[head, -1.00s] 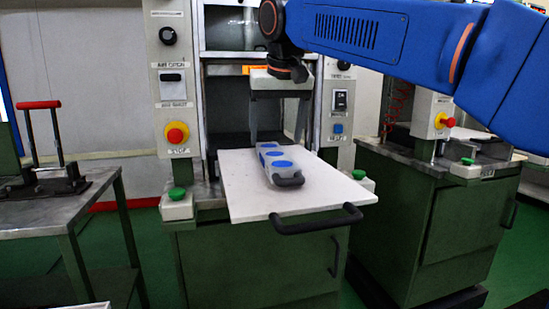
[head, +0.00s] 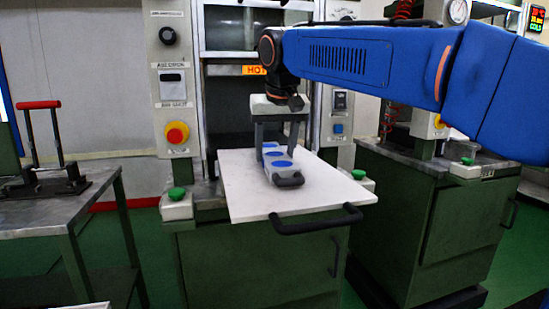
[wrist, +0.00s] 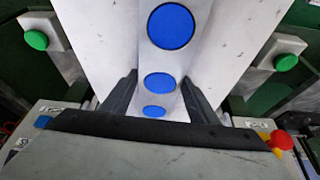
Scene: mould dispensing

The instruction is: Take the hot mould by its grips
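The mould (head: 286,174) is a narrow grey block with blue round spots on top and a black handle at its near end. It lies on a white board (head: 243,196) that juts out of the press. My gripper (head: 276,150) hangs over the far part of the mould, pointing down. In the wrist view the mould (wrist: 181,52) runs between the two dark fingers of my gripper (wrist: 160,75), one on each side. The fingers are apart; I see no clear grip on the block. The mould's far end is hidden by my gripper.
A black handle (head: 316,219) is on the board's front edge. Green buttons (head: 177,193) flank the board, and a red stop button (head: 176,133) is on the left post. An orange "HOT" sign (head: 254,70) shows in the press. A metal table with a red-handled tool (head: 39,105) stands left.

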